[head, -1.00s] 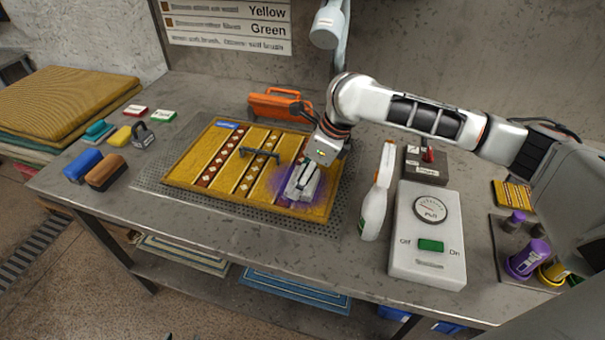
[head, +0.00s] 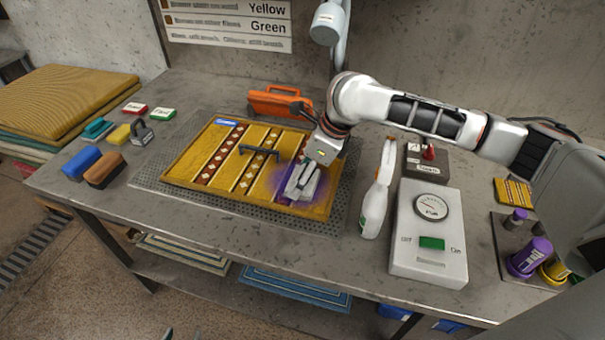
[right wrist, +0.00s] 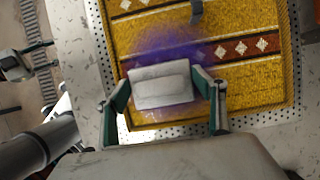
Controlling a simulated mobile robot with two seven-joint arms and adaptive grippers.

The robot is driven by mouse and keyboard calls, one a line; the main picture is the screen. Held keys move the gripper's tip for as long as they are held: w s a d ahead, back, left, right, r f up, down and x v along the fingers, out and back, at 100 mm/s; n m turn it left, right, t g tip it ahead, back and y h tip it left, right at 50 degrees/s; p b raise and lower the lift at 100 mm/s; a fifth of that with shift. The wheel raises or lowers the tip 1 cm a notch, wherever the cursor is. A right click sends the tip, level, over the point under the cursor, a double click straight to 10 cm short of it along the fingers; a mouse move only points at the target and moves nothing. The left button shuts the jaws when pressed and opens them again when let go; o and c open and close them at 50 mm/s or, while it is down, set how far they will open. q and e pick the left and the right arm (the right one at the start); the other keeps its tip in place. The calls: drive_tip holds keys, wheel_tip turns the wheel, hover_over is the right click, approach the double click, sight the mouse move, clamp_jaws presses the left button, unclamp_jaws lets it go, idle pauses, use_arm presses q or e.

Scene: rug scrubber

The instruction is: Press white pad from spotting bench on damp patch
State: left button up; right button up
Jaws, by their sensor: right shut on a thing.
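The white pad (right wrist: 160,85) is held between the fingers of my right gripper (right wrist: 165,100), which is shut on it. In the head view my right gripper (head: 303,182) is low over the right part of the yellow patterned rug (head: 215,165). The pad lies over the purple damp patch (right wrist: 165,50), which shows around its edges. It looks to be on the rug, but its underside is hidden. My left gripper (head: 183,334) shows only its fingertips at the bottom edge of the head view. In the right wrist view, its fingers (right wrist: 48,57) are apart and empty.
The rug lies on a perforated plate (head: 150,182) on the grey bench. A dark handle (head: 260,151) stands on the rug. Brushes (head: 104,170) lie left; an orange tool (head: 277,101) is behind.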

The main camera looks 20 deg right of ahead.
drive_tip(key=shift+f, duration=0.35)
drive_tip(key=shift+s+f, duration=0.1)
drive_tip(key=shift+f, duration=0.1)
idle(1.2)
wheel_tip(320, 180, up, 3)
drive_tip(key=p, duration=0.3)
drive_tip(key=shift+f, duration=0.15)
drive_tip(key=shift+r+p, duration=0.45)
drive_tip(key=shift+r, duration=1.85)
